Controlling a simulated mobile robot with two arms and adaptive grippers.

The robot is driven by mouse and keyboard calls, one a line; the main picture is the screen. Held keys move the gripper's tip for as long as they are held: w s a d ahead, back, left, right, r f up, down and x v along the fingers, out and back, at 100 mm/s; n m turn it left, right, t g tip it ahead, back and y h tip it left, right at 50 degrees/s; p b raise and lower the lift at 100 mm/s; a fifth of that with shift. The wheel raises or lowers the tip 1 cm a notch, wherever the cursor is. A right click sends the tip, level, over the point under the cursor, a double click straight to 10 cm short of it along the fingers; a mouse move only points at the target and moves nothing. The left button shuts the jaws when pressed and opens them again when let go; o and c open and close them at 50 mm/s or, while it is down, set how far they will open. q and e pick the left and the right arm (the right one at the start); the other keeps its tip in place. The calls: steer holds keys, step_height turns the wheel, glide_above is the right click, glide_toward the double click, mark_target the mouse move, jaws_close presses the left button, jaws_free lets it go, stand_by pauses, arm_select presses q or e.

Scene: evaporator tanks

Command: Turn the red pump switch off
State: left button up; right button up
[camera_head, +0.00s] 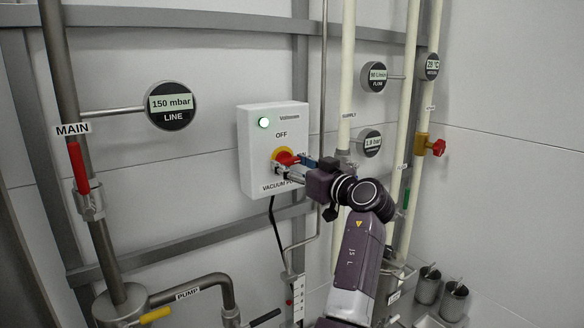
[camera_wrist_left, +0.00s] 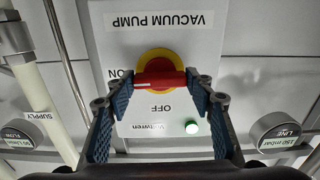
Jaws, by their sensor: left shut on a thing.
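The red switch handle (camera_head: 286,158) sits on a yellow ring on the front of a white vacuum pump box (camera_head: 258,125). OFF is printed above the switch and ON to its right. My left gripper (camera_head: 291,168) is at the switch, partly covering it. In the left wrist view, which is upside down, the red handle (camera_wrist_left: 160,80) lies crosswise, with its white mark toward ON. The left gripper's fingers (camera_wrist_left: 165,80) are shut on the handle, one at each end. A green lamp (camera_head: 264,123) on the box is lit. My right gripper is not in view.
A MAIN pipe with a red lever (camera_head: 78,167) and a line gauge (camera_head: 171,105) are on the left. Supply pipes, round gauges and a red-handled valve (camera_head: 437,147) are on the right. A yellow lever (camera_head: 155,315) and metal cups (camera_head: 453,300) are lower down.

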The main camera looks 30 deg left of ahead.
arm_select(q)
steer(key=n+b, duration=0.6)
steer(key=b, duration=0.5)
steer(key=shift+f, duration=0.15)
steer(key=shift+n+b, duration=0.4)
steer(key=shift+n, duration=0.3)
steer(key=n+b, duration=0.2)
steer(key=n, duration=0.2)
steer(key=shift+n+b, duration=0.3)
steer(key=shift+b, duration=0.05)
steer(key=shift+r+n+b, duration=0.25)
steer(key=shift+n+b, duration=0.2)
steer(key=shift+n, duration=0.75)
steer(key=shift+n+b, duration=0.35)
steer(key=shift+n, duration=1.25)
steer(key=o, duration=1.2)
steer(key=shift+a, duration=0.1)
steer(key=shift+c, duration=0.2)
steer(key=shift+f, duration=0.1)
steer(key=v, duration=1.2)
